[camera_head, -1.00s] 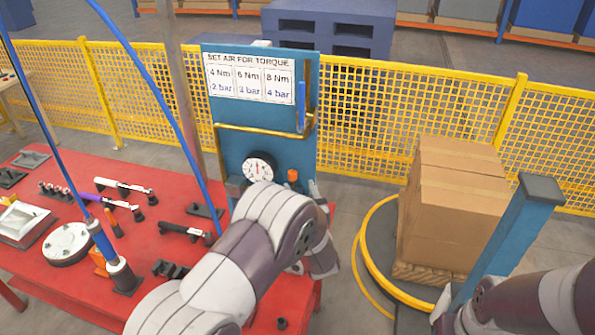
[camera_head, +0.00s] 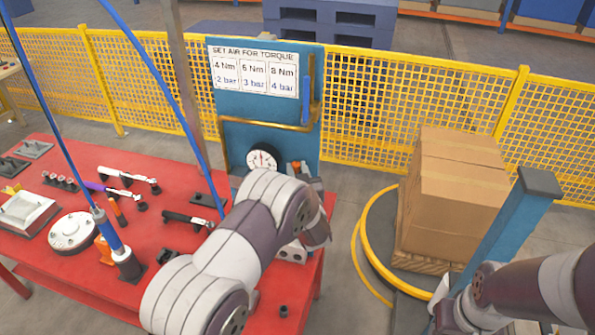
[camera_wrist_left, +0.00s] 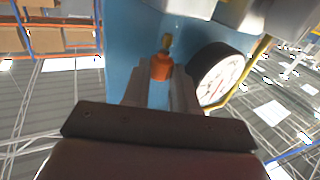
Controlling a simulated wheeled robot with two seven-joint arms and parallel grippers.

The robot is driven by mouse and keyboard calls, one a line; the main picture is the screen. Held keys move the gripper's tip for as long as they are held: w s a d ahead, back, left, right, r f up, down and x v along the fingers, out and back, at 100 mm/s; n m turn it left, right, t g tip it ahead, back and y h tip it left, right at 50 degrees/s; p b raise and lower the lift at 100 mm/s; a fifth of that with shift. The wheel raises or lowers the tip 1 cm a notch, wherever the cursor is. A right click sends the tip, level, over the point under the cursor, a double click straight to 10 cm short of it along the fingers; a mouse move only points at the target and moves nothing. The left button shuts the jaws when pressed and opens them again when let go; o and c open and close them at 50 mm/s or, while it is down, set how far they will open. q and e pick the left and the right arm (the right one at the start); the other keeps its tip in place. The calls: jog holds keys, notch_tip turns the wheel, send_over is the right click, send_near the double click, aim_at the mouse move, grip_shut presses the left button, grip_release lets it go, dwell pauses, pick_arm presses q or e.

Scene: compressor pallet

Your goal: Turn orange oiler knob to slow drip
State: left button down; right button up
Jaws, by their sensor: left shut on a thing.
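The orange oiler knob (camera_head: 296,166) sits right of the round pressure gauge (camera_head: 262,158) on the blue panel (camera_head: 240,135). The left wrist view shows the knob (camera_wrist_left: 161,67) between the two fingers of my left gripper (camera_wrist_left: 162,76), which is shut on it. A small brass-coloured stem stands past the knob, and the gauge (camera_wrist_left: 219,76) is close beside the fingers. In the head view my left forearm and wrist hide the lower panel and most of the gripper. Only links of my right arm show at the lower right; its gripper cannot be made out.
The red table (camera_head: 65,265) holds several tools and fixtures. A torque chart (camera_head: 254,72) is on the panel above a brass pipe (camera_head: 265,125). Yellow mesh fence (camera_head: 420,105) runs behind.

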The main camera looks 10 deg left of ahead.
pick_arm(q)
jog(key=shift+a+f+m+t+h+b, duration=0.1)
jog(key=shift+a+m+t+h+b, duration=0.15)
jog(key=shift+m+h+b, duration=0.45)
jog(key=shift+a+m+t+h+b, duration=0.15)
jog(key=shift+m+h+b, duration=0.95)
jog(key=shift+h, duration=0.55)
jog(key=shift+a+m+t+h+b, duration=0.1)
jog(key=shift+a+m+h+b, duration=0.1)
jog(key=shift+m+h+b, duration=1.05)
jog(key=shift+a+m+t+h+b, duration=0.15)
jog(key=shift+m+h+b, duration=0.4)
jog(key=shift+h+b, duration=1.25)
jog(key=shift+r+h+p, duration=0.2)
jog(key=shift+h+p, duration=0.15)
jog(key=shift+h, duration=0.05)
jog(key=c, duration=0.9)
grip_release()
jog(key=shift+s, duration=0.1)
jog(key=shift+d, duration=0.1)
